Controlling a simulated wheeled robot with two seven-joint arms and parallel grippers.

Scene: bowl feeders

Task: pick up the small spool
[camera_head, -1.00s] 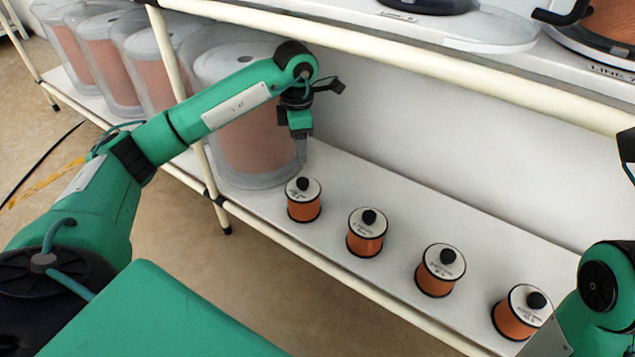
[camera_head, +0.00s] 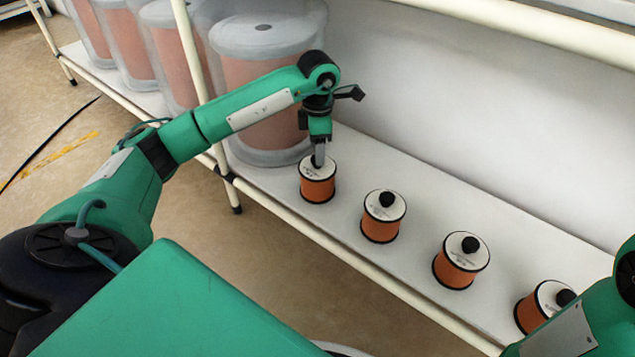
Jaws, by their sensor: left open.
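Several small spools with copper-coloured windings, white tops and black knobs stand upright in a row on the white lower shelf. The leftmost spool (camera_head: 317,184) is right below my left gripper (camera_head: 319,157). The gripper points down and its fingertips are at this spool's black knob, partly hiding it. The jaws are open; I cannot tell whether they touch the knob. The other spools stand to the right: the second (camera_head: 381,222), the third (camera_head: 460,266) and the last (camera_head: 532,310), which my right arm partly covers. My right gripper is out of view.
Large clear drums with copper-coloured contents, such as the nearest drum (camera_head: 262,100), stand on the shelf (camera_head: 420,200) behind and left of the gripper. A cream frame post (camera_head: 196,70) rises beside my left arm. An upper rail (camera_head: 530,30) crosses the top right.

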